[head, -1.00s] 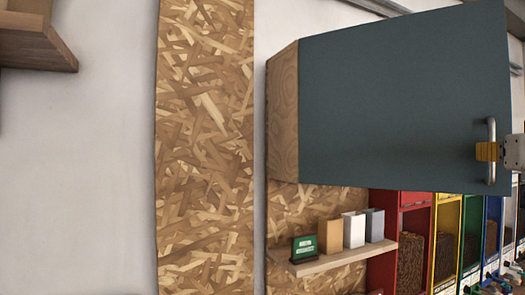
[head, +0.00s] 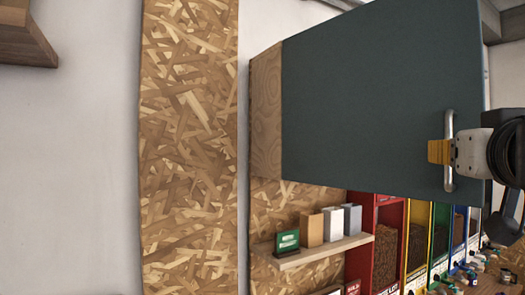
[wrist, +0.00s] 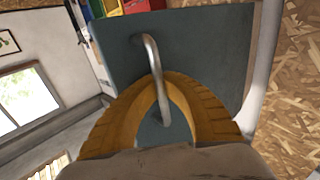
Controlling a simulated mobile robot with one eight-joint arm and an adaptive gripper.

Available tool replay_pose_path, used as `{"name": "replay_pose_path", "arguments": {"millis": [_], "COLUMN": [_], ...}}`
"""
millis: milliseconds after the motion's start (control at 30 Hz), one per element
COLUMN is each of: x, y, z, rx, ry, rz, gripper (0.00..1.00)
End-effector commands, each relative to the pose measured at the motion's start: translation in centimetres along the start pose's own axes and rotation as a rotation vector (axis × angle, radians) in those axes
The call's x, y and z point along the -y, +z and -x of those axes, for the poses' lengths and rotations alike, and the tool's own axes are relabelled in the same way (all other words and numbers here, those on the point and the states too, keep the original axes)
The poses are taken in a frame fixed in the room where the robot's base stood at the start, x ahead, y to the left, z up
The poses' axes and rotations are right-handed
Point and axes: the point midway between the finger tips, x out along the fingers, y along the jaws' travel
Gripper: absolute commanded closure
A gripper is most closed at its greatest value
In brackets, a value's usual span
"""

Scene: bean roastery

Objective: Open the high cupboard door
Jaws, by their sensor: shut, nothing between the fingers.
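The high cupboard's dark blue-grey door (head: 370,100) fills the upper right of the head view, beside the cupboard's wooden side panel (head: 266,115). A silver vertical bar handle (head: 449,122) is on the door's right part. The door's lower edge slopes down toward the handle side, so it looks swung somewhat outward. My gripper (head: 432,151) is at the handle's middle. In the wrist view, its yellow fingers (wrist: 165,85) curve around the handle bar (wrist: 155,60) and look closed together there, with no firm grip on the bar visible. The cupboard's inside is hidden.
A small shelf (head: 318,251) with boxes and a green sign is below the cupboard. Colored bean bins (head: 390,240) stand at the lower right. A wooden shelf (head: 25,35) is at the upper left.

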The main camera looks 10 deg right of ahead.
Motion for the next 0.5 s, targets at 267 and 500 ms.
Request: {"name": "replay_pose_path", "arguments": {"millis": [267, 500], "x": [-0.18, -0.1], "y": [0.17, 0.11], "z": [0.02, 0.0], "rx": [0.0, 0.0], "ry": [0.006, 0.003], "rz": [0.001, 0.001], "gripper": [0.88, 0.68]}}
